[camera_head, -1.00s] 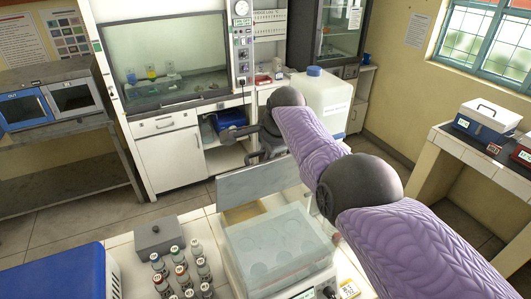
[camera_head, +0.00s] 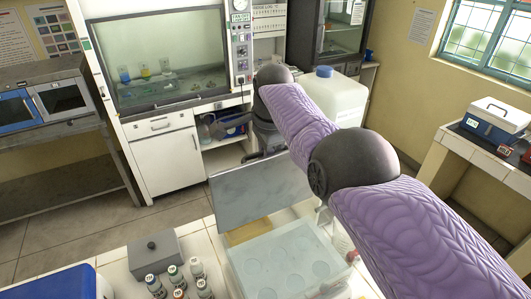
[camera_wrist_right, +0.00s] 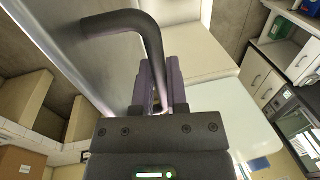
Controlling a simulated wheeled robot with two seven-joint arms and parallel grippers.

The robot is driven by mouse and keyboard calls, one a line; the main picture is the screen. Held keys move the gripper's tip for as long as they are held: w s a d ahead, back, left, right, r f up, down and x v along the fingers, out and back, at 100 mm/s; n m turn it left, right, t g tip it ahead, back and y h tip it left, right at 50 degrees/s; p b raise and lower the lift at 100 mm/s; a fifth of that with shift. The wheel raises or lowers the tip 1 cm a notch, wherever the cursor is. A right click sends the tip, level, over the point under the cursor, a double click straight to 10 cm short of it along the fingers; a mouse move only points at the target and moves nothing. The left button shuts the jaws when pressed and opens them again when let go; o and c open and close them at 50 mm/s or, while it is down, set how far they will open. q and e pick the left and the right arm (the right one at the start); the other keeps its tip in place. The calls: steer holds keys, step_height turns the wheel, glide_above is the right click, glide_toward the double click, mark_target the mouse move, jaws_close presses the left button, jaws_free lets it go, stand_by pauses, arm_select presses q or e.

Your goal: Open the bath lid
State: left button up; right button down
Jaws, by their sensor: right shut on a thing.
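The bath (camera_head: 238,270) is a pale box with round openings under a translucent top, at the bottom middle of the head view. Its lid (camera_head: 258,190) is a flat grey panel standing steeply raised at the bath's far side. In the right wrist view, the lid's smooth grey surface (camera_wrist_right: 110,70) lies left of the dark bent handle (camera_wrist_right: 120,22). My right gripper (camera_wrist_right: 163,90) is shut on the handle. In the head view my right arm reaches over from the right, and the lid hides the fingertips. My left gripper is not in view.
Several capped vials (camera_head: 176,278) and a grey lidded box (camera_head: 155,251) stand left of the bath. A blue container (camera_head: 50,287) is at bottom left. A white jug with a blue cap (camera_head: 338,98) stands behind my right arm. Open floor lies beyond the bench.

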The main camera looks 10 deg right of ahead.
steer(key=c, duration=0.7)
jaws_free()
steer(key=shift+a, duration=0.1)
steer(key=r+p, duration=0.3)
steer(key=p, duration=0.1)
steer(key=shift+s+p, duration=0.2)
steer(key=shift+p, duration=0.15)
step_height(320, 180, up, 7)
steer(key=s+b, duration=0.1)
steer(key=shift+s+d, duration=0.15)
steer(key=shift+d, duration=0.15)
steer(key=shift+f, duration=0.1)
